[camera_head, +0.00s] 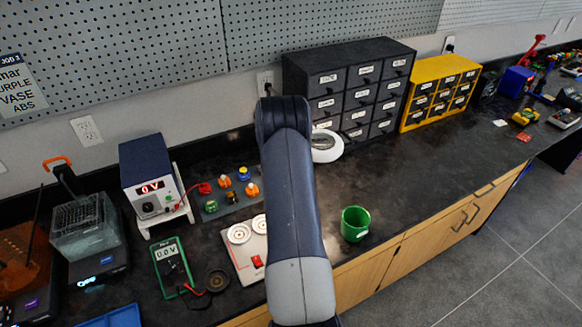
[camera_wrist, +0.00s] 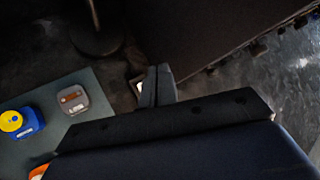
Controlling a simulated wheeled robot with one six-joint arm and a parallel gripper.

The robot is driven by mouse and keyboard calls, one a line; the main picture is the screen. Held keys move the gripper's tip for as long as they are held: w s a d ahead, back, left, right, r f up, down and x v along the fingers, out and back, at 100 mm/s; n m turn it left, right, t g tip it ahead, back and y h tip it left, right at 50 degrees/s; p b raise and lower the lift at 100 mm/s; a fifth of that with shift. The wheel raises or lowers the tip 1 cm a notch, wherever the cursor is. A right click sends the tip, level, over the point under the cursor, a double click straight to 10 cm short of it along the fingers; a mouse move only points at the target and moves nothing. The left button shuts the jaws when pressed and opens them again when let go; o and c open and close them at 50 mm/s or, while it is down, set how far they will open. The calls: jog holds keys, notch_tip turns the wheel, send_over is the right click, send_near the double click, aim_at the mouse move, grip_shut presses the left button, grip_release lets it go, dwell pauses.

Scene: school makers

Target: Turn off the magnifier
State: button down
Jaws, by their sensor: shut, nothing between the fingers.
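The magnifier (camera_head: 326,145) shows in the head view as a white ring-shaped head in front of the dark drawer cabinet, partly hidden behind my arm. In the wrist view a round dark base with a thin post (camera_wrist: 97,40) stands at the top left; it looks like the magnifier's stand. My gripper (camera_wrist: 157,78) is shut and empty, with its fingertips low over the dark bench. A small pale-faced thing (camera_wrist: 137,87) lies right beside the fingertips; I cannot tell whether they touch it. My arm hides the gripper in the head view.
A dark drawer cabinet (camera_head: 340,72) and a yellow one (camera_head: 437,92) stand along the wall. A grey board (camera_wrist: 62,110) with coloured knobs lies left of my gripper. A green cup (camera_head: 355,223) stands near the front edge. The bench to its right is clear.

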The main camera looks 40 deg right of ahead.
jog(key=f+b, duration=0.1)
jog(key=f, duration=0.1)
jog(key=f+b, duration=0.2)
jog(key=f, duration=0.1)
jog(key=shift+w+d+f, duration=0.1)
jog(key=shift+w+f, duration=0.25)
jog(key=shift+f+b, duration=0.1)
jog(key=shift+b, duration=0.2)
dwell(1.4)
jog(key=shift+f, duration=0.3)
jog(key=shift+f+b, duration=0.3)
jog(key=shift+b, duration=0.1)
dwell(0.6)
jog(key=shift+r+p, duration=0.55)
jog(key=shift+r, duration=0.15)
jog(key=shift+s+r+p, duration=0.2)
jog(key=shift+r+p, duration=0.75)
jog(key=shift+r, duration=0.3)
jog(key=shift+s+r+p, duration=0.15)
jog(key=shift+r+p, duration=0.8)
jog(key=shift+r, duration=0.3)
